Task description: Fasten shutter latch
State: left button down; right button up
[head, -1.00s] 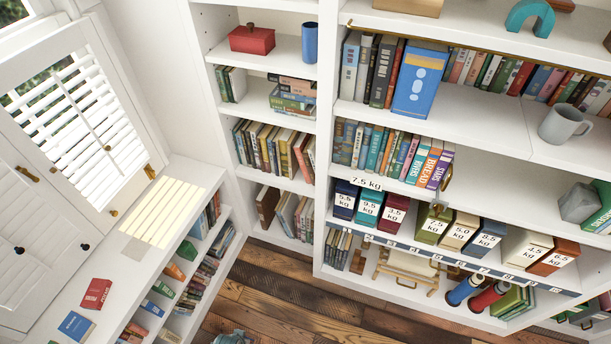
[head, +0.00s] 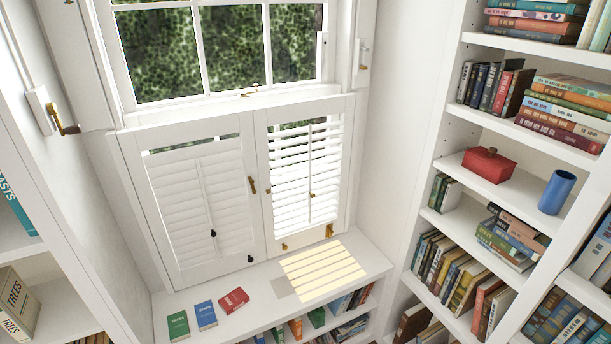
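A pair of white louvred shutters stands below the window. The left shutter (head: 158,220) has its slats nearly closed, and the right shutter (head: 262,150) has open slats that let light through. A small brass latch (head: 252,185) sits on the inner edge of the left shutter, pointing roughly up and down. A small brass piece (head: 268,190) sits across from it on the right shutter's inner edge; the two look apart. More brass pieces show at the right shutter's bottom (head: 285,246) and its lower right corner (head: 329,231). Neither gripper is in view.
A white sill (head: 375,262) runs below the shutters, with a green book (head: 178,325), a blue book (head: 205,314) and a red book (head: 233,300) on it. Bookshelves stand at both sides. A brass-handled fitting (head: 62,122) sticks out from the left wall.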

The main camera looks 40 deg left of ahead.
aim_at(254, 191)
jog(key=u, duration=0.45)
jog(key=j+u, duration=0.1)
jog(key=u, duration=0.85)
jog(key=i+u, duration=0.1)
jog(key=u, duration=0.35)
jog(key=i+j+u, duration=0.3)
jog(key=i, duration=0.25)
jog(key=i+u, duration=0.35)
jog(key=i, duration=0.2)
